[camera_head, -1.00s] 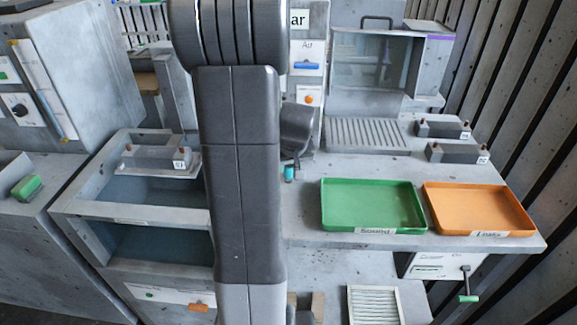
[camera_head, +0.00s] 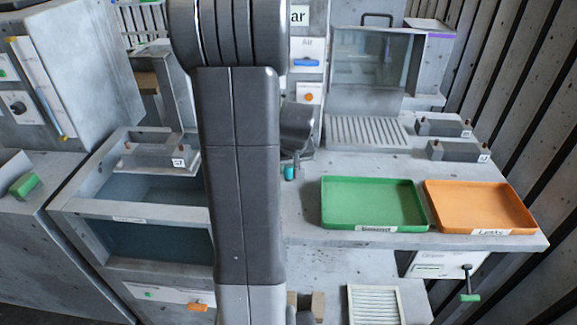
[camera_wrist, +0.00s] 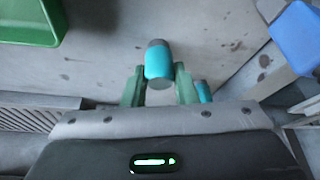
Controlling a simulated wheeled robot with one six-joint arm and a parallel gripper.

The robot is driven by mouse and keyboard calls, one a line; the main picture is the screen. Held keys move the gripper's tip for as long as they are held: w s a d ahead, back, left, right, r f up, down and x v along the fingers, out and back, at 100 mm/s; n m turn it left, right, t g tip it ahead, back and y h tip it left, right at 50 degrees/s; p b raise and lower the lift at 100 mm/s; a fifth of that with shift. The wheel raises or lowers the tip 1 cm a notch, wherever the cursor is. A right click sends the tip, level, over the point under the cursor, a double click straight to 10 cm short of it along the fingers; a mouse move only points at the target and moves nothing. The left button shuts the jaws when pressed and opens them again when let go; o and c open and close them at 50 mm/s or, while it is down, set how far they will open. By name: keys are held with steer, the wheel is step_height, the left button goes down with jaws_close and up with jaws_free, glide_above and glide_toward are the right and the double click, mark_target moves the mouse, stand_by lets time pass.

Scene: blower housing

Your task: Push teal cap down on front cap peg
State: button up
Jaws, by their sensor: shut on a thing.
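In the wrist view, a teal cap (camera_wrist: 159,66) with a dark grey end sits between the green fingers of my gripper (camera_wrist: 158,82). My gripper is shut on it. A second, smaller teal piece (camera_wrist: 204,91) shows just right of the right finger, partly hidden. In the head view, a small teal piece (camera_head: 289,172) stands on the bench beside my arm. I cannot tell which of the two it is. My fingers are hidden behind my arm in that view. I cannot make out the front cap peg or whether the held cap touches it.
A green tray (camera_head: 325,224) and an orange tray (camera_head: 528,226) lie to the right on the bench. Grey blocks with copper pegs (camera_head: 458,151) stand behind them. A dark rounded part (camera_head: 297,122) is close beside my arm. A basin frame (camera_head: 140,211) is at left.

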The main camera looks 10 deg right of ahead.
steer(key=o, duration=1)
steer(key=shift+o, duration=0.2)
steer(key=v, duration=1.3)
steer(key=shift+s+r, duration=0.2)
steer(key=shift+r, duration=0.1)
steer(key=x, duration=1.3)
steer(key=shift+w+f, duration=0.2)
steer(key=shift+f, duration=0.1)
steer(key=shift+r, duration=0.1)
